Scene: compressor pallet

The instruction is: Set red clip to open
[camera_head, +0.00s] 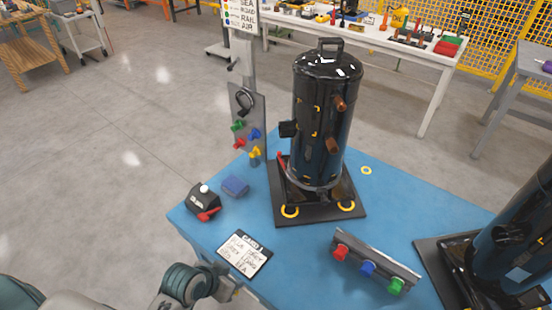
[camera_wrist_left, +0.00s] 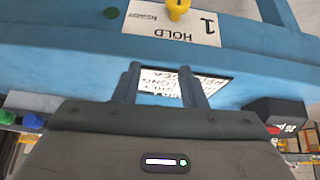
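A rail (camera_head: 373,259) on the blue table carries a red clip (camera_head: 340,252), a blue clip (camera_head: 367,268) and a green clip (camera_head: 396,286). A second red clip (camera_head: 239,144) is on the upright grey panel (camera_head: 243,108), with green, blue and yellow ones. I cannot tell whether either red clip is open. My left gripper (camera_head: 232,286) is at the table's front edge, left of the rail and apart from it. In the left wrist view its two fingers (camera_wrist_left: 162,82) stand apart with nothing gripped. My right gripper is not in view.
A black compressor (camera_head: 325,115) stands on a dark base mid-table; another (camera_head: 515,240) is at the right. A HOLD label (camera_wrist_left: 172,24) shows in the wrist view.

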